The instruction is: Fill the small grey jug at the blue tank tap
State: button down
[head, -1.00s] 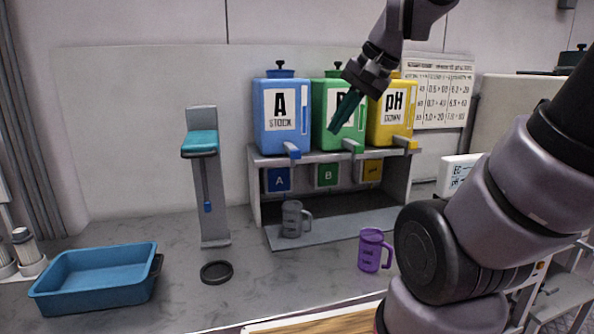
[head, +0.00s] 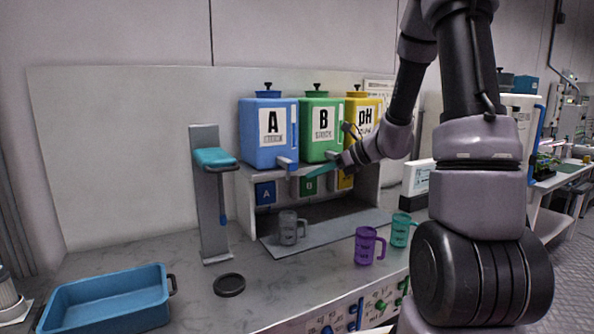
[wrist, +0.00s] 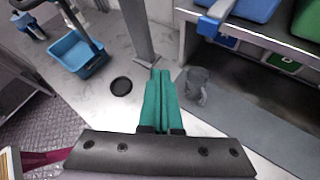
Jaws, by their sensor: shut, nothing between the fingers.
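The small grey jug (head: 288,229) stands upright on the grey mat below the tanks, handle to the right; it also shows in the wrist view (wrist: 197,80). The blue tank (head: 250,140), marked A, sits on the shelf at the left of three tanks. Its blue tap (head: 287,163) juts out above the jug; the wrist view shows this tap (wrist: 214,20) at the top. My gripper (head: 312,173), with teal fingers, is shut and empty, above and right of the jug in the head view. In the wrist view the shut fingers (wrist: 163,80) point just left of the jug.
Green (head: 319,140) and yellow (head: 368,105) tanks stand right of the blue one. Purple (head: 366,246) and teal (head: 400,230) mugs stand right of the jug. A grey stand (head: 208,215), black disc (head: 229,285) and blue tray (head: 110,306) are to the left.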

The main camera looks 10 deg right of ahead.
jog(key=shift+w+d+f+m, duration=0.1)
jog(key=shift+d+f+m, duration=0.1)
jog(key=shift+m, duration=0.1)
jog(key=shift+w+a, duration=0.1)
send_near(291, 170)
jog(key=shift+w+a+f, duration=0.25)
jog(key=shift+a+f, duration=0.25)
jog(key=shift+a, duration=0.25)
jog(key=shift+w+a+f, duration=0.2)
jog(key=shift+a+f, duration=0.3)
jog(key=shift+a, duration=0.2)
jog(key=shift+w+a+f, duration=0.25)
jog(key=shift+a+f, duration=0.25)
jog(key=shift+a, duration=0.25)
jog(key=shift+w, duration=0.1)
dwell(0.4)
jog(key=shift+w+a, duration=0.15)
jog(key=shift+w, duration=0.15)
jog(key=shift+w+a, duration=0.15)
jog(key=shift+w, duration=0.4)
dwell(0.7)
jog(key=shift+s, duration=0.1)
dwell(1.8)
jog(key=shift+s+d, duration=0.3)
jog(key=shift+s, duration=0.55)
